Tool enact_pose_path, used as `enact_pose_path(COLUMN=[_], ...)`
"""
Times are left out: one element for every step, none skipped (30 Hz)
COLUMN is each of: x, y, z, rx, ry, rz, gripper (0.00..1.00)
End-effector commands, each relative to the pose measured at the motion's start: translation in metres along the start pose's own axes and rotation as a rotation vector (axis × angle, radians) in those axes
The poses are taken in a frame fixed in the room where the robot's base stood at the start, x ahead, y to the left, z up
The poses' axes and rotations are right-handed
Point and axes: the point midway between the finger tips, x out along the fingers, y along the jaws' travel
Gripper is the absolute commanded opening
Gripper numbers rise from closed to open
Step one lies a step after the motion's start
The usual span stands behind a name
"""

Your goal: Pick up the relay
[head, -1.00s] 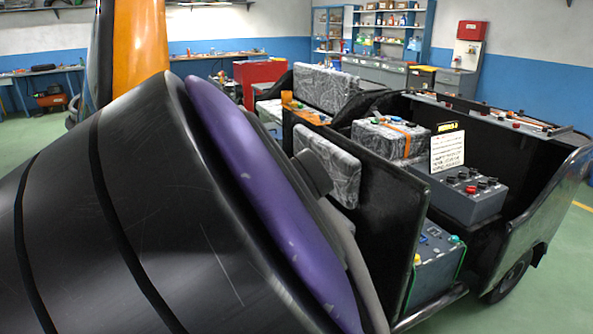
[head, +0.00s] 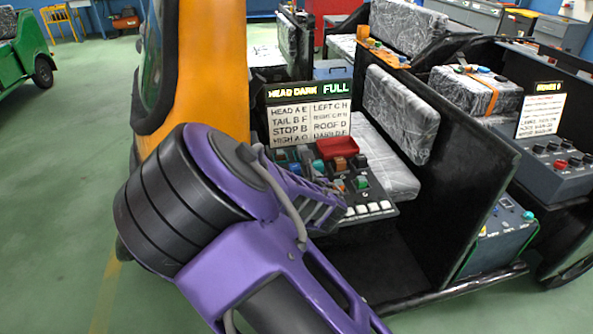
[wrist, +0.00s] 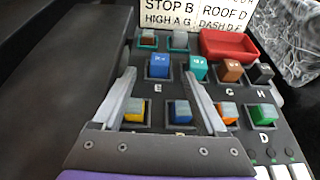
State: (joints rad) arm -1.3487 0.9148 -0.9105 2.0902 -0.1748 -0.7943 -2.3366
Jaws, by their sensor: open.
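Several small block-shaped relays sit in sockets on a dark panel (head: 377,191). In the wrist view there is a blue relay (wrist: 159,65), a teal one (wrist: 197,68), a brown one (wrist: 231,71) and a black one (wrist: 262,73). Nearer are a yellow one with a clear top (wrist: 135,111), a blue one with a clear top (wrist: 180,112), an orange one (wrist: 227,112) and a green one (wrist: 263,113). My gripper (wrist: 160,74) is open above the panel, its fingers either side of the nearer pair. It partly covers the panel in the head view (head: 335,203).
A red tray (head: 337,147) stands at the panel's back, before a lettered sign (head: 290,121). White switches (head: 368,208) line the front edge. A black partition (head: 450,165) rises to the right, near a silver seat (head: 385,165). An orange pillar (head: 210,75) stands left.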

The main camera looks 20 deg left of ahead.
Motion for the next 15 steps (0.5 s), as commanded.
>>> enact_pose_path(x=[0.006,0.009,0.011,0.013,0.014,0.016,0.018,0.021,0.027,0.031,0.036,0.043,0.047,0.051,0.056], y=[-0.001,-0.001,-0.001,-0.001,-0.001,-0.001,-0.001,-0.001,0.000,-0.001,-0.001,-0.001,0.000,-0.001,-0.001], z=[0.000,0.000,0.000,0.000,0.000,0.000,0.000,-0.001,0.000,-0.001,-0.001,-0.002,-0.002,-0.001,-0.002], rx=[0.000,0.000,0.001,0.001,0.001,0.001,0.001,0.001,0.001,0.001,0.001,0.001,0.001,0.001,0.001], ry=[-0.001,-0.001,0.000,0.000,0.000,0.000,0.001,0.001,0.000,0.000,-0.001,0.000,0.000,0.000,0.000], rz=[-0.001,-0.001,-0.001,-0.001,-0.001,-0.001,-0.002,-0.002,-0.001,-0.001,-0.001,-0.001,-0.001,-0.002,-0.001], gripper=[0.75,0.75,0.75,0.75,0.75,0.75,0.75,0.75,0.75,0.75,0.75,0.75,0.75,0.75,0.75])
